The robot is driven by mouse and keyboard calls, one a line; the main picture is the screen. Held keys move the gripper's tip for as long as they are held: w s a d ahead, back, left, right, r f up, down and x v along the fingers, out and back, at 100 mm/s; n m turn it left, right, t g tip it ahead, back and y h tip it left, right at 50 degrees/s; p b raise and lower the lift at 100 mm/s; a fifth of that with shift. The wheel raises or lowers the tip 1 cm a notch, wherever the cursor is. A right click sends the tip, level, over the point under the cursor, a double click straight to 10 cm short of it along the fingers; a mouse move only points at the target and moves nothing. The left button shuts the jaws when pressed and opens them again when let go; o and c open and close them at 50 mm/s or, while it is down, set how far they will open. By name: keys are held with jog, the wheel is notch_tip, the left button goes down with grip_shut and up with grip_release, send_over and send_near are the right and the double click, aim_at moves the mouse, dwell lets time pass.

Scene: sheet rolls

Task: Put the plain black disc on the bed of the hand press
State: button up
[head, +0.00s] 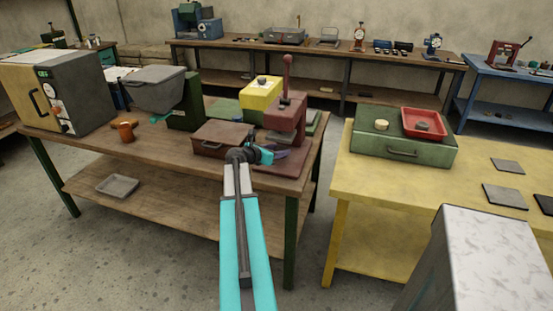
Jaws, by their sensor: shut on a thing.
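The maroon hand press (285,117) with its upright lever stands at the right end of the wooden bench. My gripper (275,154) reaches in at the front of the press, low over its base, close to the bed. It is shut on a small dark thing, mostly hidden by the fingers and wrist. I cannot make out whether this is the plain black disc. The bed is largely hidden behind my gripper. A dark round piece (422,126) lies in the red tray (424,135) on the green case; its markings are too small to tell.
A maroon case (215,140) sits just left of my gripper, and a yellow box (262,92) stands behind. A grey-fronted oven (62,95) and an orange piece (125,131) are further left. The green case (390,146) is on the yellow table (440,185), with a tan disc (381,124).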

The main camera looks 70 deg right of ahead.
jog(key=shift+w+d+f, duration=0.15)
jog(key=shift+w+d, duration=0.05)
jog(key=shift+w, duration=0.05)
jog(key=shift+f+p, duration=0.35)
jog(key=shift+f, duration=1.3)
jog(key=o, duration=1.1)
jog(key=shift+f, duration=0.1)
jog(key=b+v, duration=0.1)
jog(key=v, duration=1.1)
jog(key=shift+a+b, duration=0.1)
jog(key=shift+b, duration=0.25)
